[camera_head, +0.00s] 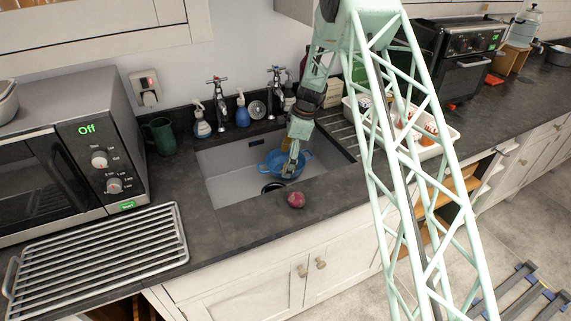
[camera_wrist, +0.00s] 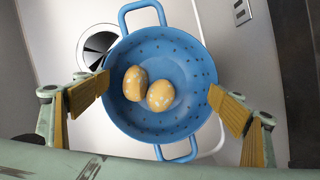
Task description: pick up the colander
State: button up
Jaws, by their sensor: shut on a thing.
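The blue colander (camera_head: 270,165) is in the sink area in the head view. It has two loop handles and small holes. The wrist view shows the colander (camera_wrist: 150,122) from above, with two speckled yellow-brown potato-like items (camera_wrist: 160,96) inside. My gripper (camera_head: 291,172) reaches down at the colander in the head view. In the wrist view, the pads of my gripper (camera_wrist: 159,92) lie at opposite sides of the rim, shut on the colander. Whether its base touches the sink floor cannot be told.
The grey sink (camera_head: 225,183) surrounds the colander, with its drain (camera_wrist: 98,46) beside it. A dark red round item (camera_head: 296,200) sits on the front counter edge. Taps (camera_head: 217,100) and soap bottles (camera_head: 242,110) stand behind.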

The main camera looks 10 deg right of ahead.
jog(key=shift+r, duration=0.6)
jog(key=s+a+p, duration=0.1)
jog(key=s+a, duration=0.8)
jog(key=shift+s+p, duration=0.25)
jog(key=shift+p, duration=0.1)
notch_tip(320, 180, up, 14)
jog(key=p, duration=0.2)
jog(key=shift+p, duration=0.3)
